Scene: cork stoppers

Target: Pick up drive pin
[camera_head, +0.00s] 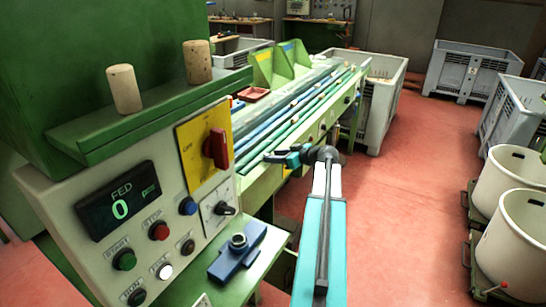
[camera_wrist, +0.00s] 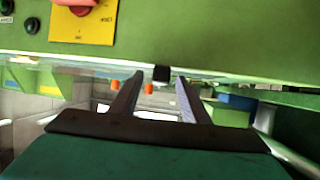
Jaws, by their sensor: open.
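My gripper (camera_head: 273,157) reaches left from the end of my arm toward the green machine in the head view. In the wrist view its two dark fingers (camera_wrist: 160,82) are spread apart, with nothing held between them. A small dark block (camera_wrist: 161,73) shows between the fingertips, against the lower edge of the green machine panel; I cannot tell whether it is the drive pin or how far it is from the fingers. Two small orange pieces (camera_wrist: 149,88) show near the left finger. No drive pin can be made out for certain in the head view.
A blue block with a dark ring (camera_head: 238,243) sits on the green ledge below the control panel (camera_head: 90,240). Two corks stand on the green shelf (camera_head: 150,118). A small red tray (camera_head: 253,94) lies by the rails. The red floor (camera_head: 420,200) at right is open.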

